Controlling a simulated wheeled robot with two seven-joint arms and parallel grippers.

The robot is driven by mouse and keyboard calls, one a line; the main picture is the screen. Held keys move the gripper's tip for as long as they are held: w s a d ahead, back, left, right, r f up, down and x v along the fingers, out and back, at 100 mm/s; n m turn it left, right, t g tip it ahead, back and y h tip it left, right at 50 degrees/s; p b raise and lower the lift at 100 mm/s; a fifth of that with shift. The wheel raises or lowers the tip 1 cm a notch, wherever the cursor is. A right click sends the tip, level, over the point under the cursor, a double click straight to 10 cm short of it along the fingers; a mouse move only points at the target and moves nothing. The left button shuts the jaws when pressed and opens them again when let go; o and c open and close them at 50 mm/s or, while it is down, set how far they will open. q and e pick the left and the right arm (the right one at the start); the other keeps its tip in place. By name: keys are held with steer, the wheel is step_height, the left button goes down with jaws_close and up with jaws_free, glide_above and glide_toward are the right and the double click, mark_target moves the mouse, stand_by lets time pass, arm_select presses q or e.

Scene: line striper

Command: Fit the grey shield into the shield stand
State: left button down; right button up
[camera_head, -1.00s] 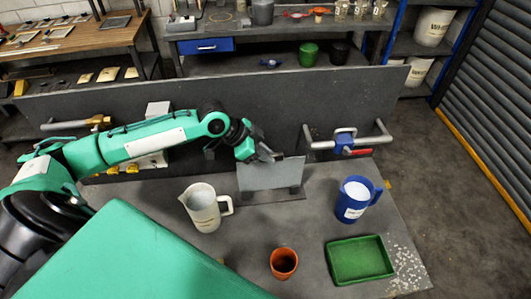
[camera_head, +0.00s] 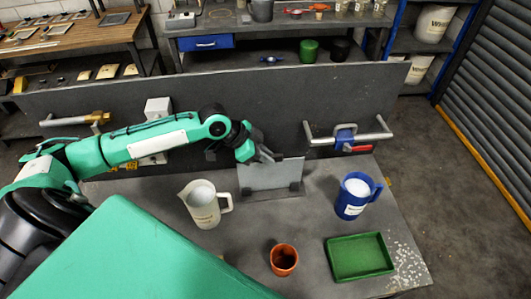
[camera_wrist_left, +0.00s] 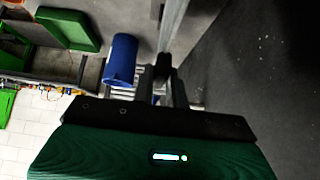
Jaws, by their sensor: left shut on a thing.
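The grey shield (camera_head: 268,174), a thin flat plate, stands roughly upright in the head view. The dark shield stand (camera_head: 276,194) is directly under it on the bench, with a small block at each lower corner of the plate. My left gripper (camera_head: 268,157) is shut on the shield's top edge. In the left wrist view my left gripper's fingers (camera_wrist_left: 162,82) close on the shield (camera_wrist_left: 173,28), seen nearly edge-on. Whether the lower edge is fully seated in the stand cannot be told. My right gripper is not in view.
A cream pitcher (camera_head: 203,206) stands left of the stand and a blue jug (camera_head: 352,199) right of it. An orange cup (camera_head: 284,260) and green tray (camera_head: 360,257) are nearer. A dark upright panel (camera_head: 270,104) with a metal handle (camera_head: 322,138) rises behind.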

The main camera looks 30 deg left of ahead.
arm_select(q)
steer(key=shift+f, duration=0.4)
stand_by(0.5)
steer(key=shift+f, duration=0.35)
steer(key=c, duration=1)
jaws_free()
steer(key=shift+f, duration=0.1)
steer(key=shift+s+a+r, duration=0.1)
steer(key=shift+r, duration=0.2)
steer(key=shift+p+v, duration=1.8)
steer(key=shift+v, duration=0.25)
steer(key=shift+p+v, duration=0.8)
steer(key=shift+v, duration=0.4)
